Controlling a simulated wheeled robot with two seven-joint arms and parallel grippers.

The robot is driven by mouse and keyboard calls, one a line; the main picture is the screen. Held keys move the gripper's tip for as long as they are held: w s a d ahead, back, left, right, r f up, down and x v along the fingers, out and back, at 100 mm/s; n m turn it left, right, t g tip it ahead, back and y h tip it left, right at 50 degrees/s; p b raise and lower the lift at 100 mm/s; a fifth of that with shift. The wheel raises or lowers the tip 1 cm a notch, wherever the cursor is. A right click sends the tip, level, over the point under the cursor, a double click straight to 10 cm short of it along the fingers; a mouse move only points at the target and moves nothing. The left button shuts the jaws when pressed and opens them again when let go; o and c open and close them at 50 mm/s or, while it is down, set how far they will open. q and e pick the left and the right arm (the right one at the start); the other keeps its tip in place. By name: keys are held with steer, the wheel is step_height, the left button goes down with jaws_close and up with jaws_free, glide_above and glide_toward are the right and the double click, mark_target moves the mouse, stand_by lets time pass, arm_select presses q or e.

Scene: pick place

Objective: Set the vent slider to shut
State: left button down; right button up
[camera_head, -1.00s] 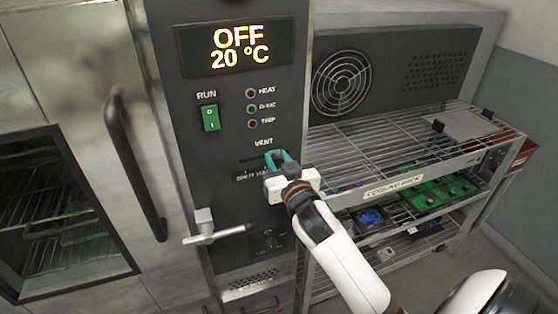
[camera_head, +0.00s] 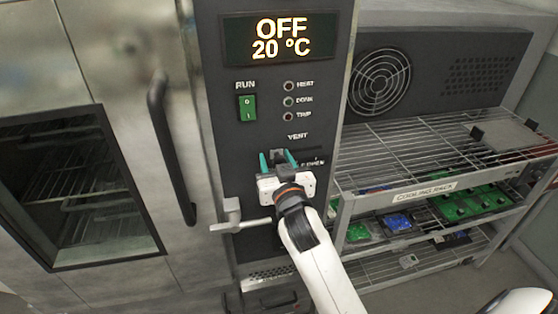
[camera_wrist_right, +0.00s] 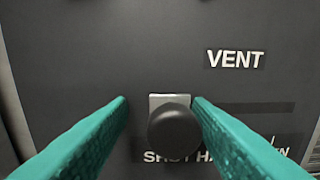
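The vent slider shows in the right wrist view as a dark round knob (camera_wrist_right: 174,130) on a light grey plate. It is at the left end of its dark slot (camera_wrist_right: 245,107), just above the partly hidden SHUT label (camera_wrist_right: 165,157). The slot runs clear to its right under the word VENT. In the head view the knob (camera_head: 277,156) is small between my fingertips. My right gripper (camera_head: 278,160) is open, its teal fingers standing on either side of the knob. In the wrist view the right finger (camera_wrist_right: 222,125) is close to the knob; contact is unclear. My left gripper is out of view.
The oven's control panel has a display (camera_head: 280,38) reading OFF 20 °C and a green RUN switch (camera_head: 247,107). A lever handle (camera_head: 236,218) sticks out just left of my right gripper. The door handle (camera_head: 172,150) is farther left. A wire cooling rack (camera_head: 420,150) stands right.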

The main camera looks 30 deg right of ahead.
steer(key=shift+s+d, duration=0.1)
steer(key=shift+s, duration=0.15)
steer(key=b+v, duration=0.1)
steer(key=v, duration=1)
steer(key=shift+s+a+b, duration=0.3)
